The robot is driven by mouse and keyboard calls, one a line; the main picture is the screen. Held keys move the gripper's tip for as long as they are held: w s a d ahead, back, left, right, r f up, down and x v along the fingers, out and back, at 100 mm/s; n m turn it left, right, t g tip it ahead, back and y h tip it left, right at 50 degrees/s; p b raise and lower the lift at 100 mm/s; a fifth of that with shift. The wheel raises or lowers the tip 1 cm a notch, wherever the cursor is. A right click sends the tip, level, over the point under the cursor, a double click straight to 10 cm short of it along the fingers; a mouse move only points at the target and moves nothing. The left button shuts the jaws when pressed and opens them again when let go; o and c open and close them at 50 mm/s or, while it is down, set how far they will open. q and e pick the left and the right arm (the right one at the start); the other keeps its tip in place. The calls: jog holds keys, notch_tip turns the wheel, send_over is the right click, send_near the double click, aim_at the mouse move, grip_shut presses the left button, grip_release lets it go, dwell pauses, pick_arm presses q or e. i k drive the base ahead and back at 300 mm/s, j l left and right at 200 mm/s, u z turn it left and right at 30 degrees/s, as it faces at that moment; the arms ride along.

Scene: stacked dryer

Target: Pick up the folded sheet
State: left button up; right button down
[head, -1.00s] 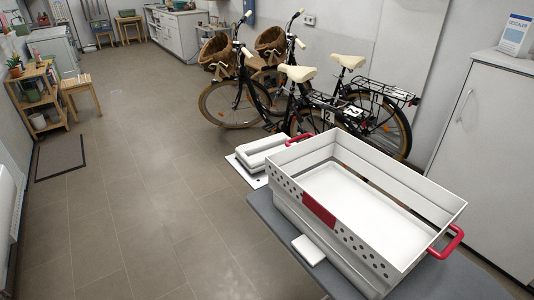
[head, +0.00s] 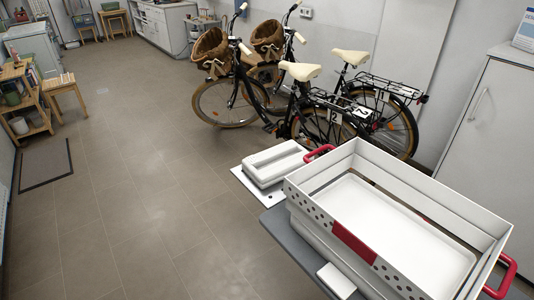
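I cannot make out a folded sheet for certain in the head view. A large white crate (head: 340,198) with red handles stands at the right on a grey surface (head: 300,258). Its visible inner floor (head: 395,225) is plain white and looks bare. A small white flat block (head: 338,280) sits at the crate's near side; I cannot tell what it is. Neither of my grippers is in view.
A white box-like tray (head: 273,163) lies behind the crate. Two bicycles (head: 300,110) stand by the wall, and a white cabinet (head: 480,125) is at right. A wooden shelf (head: 30,105), a stool (head: 66,95) and a mat (head: 46,163) are left. The middle floor is free.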

aim_at(266, 169)
jog(key=i+j, duration=0.85)
jog(key=i, duration=0.15)
jog(key=i+j, duration=0.9)
jog(key=i+j+z, duration=0.65)
jog(key=j, duration=0.2)
jog(key=i, duration=0.05)
